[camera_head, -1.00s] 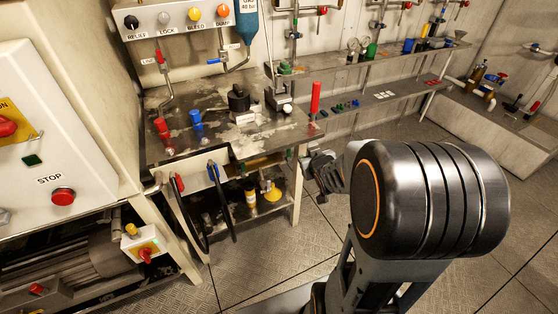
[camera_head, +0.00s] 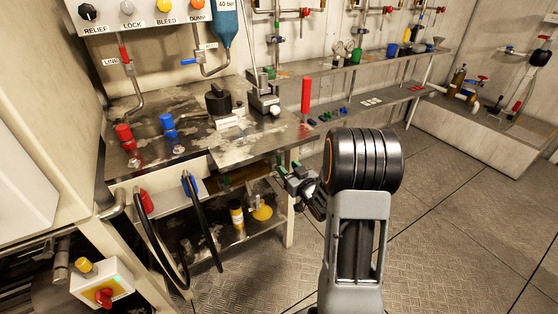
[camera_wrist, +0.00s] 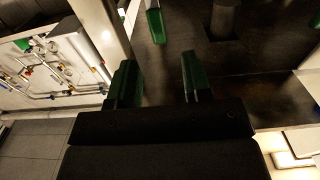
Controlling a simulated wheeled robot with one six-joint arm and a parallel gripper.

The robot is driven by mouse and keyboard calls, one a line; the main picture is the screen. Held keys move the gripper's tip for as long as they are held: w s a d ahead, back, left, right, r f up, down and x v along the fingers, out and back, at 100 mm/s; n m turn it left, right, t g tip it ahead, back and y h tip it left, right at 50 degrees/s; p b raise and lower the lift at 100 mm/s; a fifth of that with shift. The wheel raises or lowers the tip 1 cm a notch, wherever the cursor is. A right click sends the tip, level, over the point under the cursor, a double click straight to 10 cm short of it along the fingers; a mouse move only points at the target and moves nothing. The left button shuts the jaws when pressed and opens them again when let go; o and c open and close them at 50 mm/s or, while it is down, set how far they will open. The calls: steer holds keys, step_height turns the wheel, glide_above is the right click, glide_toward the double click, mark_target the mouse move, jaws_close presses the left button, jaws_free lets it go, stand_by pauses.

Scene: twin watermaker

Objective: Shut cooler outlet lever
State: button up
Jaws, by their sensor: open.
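My gripper (camera_head: 288,178) is beside the front right corner of the steel workbench in the head view. In the wrist view its two green fingers (camera_wrist: 160,80) stand apart with nothing between them. No lever is labelled as the cooler outlet, and I cannot tell which one it is. Red-handled valves stand on the back-wall pipes (camera_head: 306,14). Another red-handled lever (camera_head: 518,106) is on the pipework at the far right. The wrist view shows a wall with pipes and small red handles (camera_wrist: 57,67) at left, too small to tell apart.
The workbench (camera_head: 250,150) with hoses and fittings stands at left. A red-knobbed switch box (camera_head: 103,285) is at lower left. A long shelf (camera_head: 340,65) runs along the back wall, and a low plinth (camera_head: 475,125) stands at right. The floor (camera_head: 455,220) at right is clear.

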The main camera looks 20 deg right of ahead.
mark_target(280, 159)
steer(key=shift+w+a+b, duration=0.2)
steer(key=shift+w+b, duration=0.05)
steer(key=shift+w, duration=1.55)
steer(key=shift+w+a+b, duration=0.2)
steer(key=shift+w, duration=1.55)
jaws_close()
